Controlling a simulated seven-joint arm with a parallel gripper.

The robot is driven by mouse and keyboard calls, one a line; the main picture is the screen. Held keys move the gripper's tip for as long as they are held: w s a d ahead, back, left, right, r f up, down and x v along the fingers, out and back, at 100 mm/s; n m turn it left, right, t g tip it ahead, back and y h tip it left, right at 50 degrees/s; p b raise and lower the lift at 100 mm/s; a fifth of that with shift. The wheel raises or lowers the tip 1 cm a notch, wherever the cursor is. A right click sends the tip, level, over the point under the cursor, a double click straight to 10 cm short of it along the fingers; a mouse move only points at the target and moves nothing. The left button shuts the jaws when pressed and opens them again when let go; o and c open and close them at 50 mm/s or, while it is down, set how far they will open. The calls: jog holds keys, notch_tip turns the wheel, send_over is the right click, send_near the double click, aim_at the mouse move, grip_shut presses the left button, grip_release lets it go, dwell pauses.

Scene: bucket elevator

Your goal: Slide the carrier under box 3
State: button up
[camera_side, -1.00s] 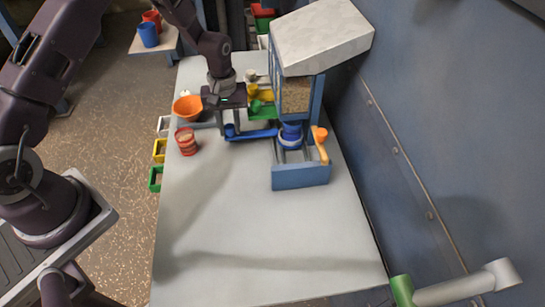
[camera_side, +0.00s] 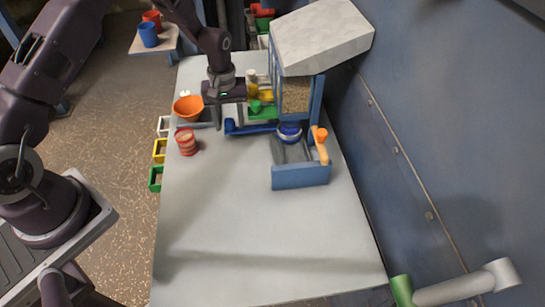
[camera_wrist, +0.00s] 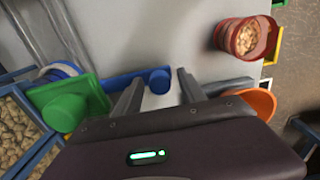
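A round blue part with a pale rim (camera_side: 289,132), which looks like the carrier, sits on the grey rails behind the blue front plate of the elevator. In the wrist view its pale rim (camera_wrist: 58,71) shows at the left. A blue bar with a round knob (camera_side: 231,126) reaches left from beside it; in the wrist view the knob (camera_wrist: 160,81) lies between my fingers. My gripper (camera_side: 228,121) is open above the bar's left end. I cannot tell whether a finger touches the knob. A grain-filled box (camera_side: 295,95) stands behind the carrier; no box number is readable.
Green (camera_side: 262,109) and yellow (camera_side: 261,93) handles stick out behind the blue bar. An orange bowl (camera_side: 188,107) and a red cup (camera_side: 186,143) stand left of my gripper. An orange-topped handle (camera_side: 320,142) is at the right. The front table is clear.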

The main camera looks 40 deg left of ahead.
notch_tip(320, 180, up, 12)
dwell(0.8)
jog(key=s+d+r+m+t, duration=0.1)
jog(key=s+d+r+m, duration=0.1)
jog(key=s+r, duration=0.45)
jog(key=s+d+r+m+t, duration=0.15)
jog(key=s+r, duration=0.25)
jog(key=r, duration=0.5)
jog(key=s+d+r+m+t, duration=0.1)
jog(key=s+r+m, duration=0.1)
jog(key=s, duration=0.7)
jog(key=s+d+r+m+t, duration=0.1)
jog(key=s+d+m+t, duration=0.1)
jog(key=s, duration=0.8)
jog(key=shift+d+r+m, duration=0.25)
jog(key=shift+r+m, duration=0.1)
jog(key=shift+m, duration=0.4)
